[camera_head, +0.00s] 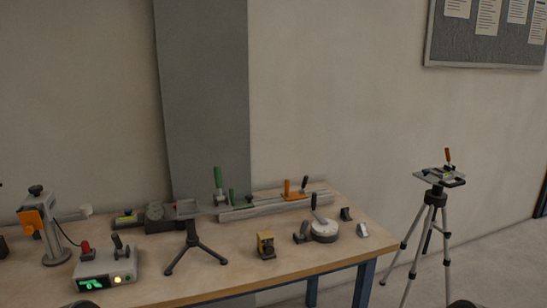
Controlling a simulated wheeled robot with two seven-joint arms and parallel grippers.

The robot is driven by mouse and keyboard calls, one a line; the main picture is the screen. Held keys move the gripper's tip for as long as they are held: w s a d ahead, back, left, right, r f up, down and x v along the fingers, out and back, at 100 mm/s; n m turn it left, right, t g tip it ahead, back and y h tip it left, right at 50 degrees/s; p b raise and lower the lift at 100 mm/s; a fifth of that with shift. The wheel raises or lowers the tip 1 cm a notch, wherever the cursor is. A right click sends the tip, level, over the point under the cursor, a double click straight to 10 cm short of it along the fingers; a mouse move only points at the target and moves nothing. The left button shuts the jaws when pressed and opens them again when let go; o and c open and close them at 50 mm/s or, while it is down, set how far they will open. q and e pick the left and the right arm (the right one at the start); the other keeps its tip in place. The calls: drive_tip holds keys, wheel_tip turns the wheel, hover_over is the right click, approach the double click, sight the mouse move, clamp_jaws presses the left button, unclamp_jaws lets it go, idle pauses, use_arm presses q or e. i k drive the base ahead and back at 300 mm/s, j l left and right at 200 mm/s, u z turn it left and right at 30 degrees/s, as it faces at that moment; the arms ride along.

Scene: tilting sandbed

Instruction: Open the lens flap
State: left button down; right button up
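No part is clearly recognisable as the lens flap. A grey upright stand (52,235) at the table's left carries an orange plate (32,220) on its left side; whether this is the flap, and whether it is open or shut, I cannot tell. A small yellow-brown block (265,245) stands near the table's front, too small to read. Neither of my grippers can be made out. Only dark rounded shapes show at the bottom edge, and I cannot tell what they are.
The wooden table (225,275) also holds a control box (105,268) with a green display, a small black tripod (192,240), a round grey device (323,231) and rails with green and orange levers (275,205). A tall tripod (437,200) stands on the floor at right.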

sight(30, 221)
drive_tip(key=u, duration=1.5)
drive_tip(key=i+l+z, duration=0.1)
drive_tip(key=i+l, duration=0.15)
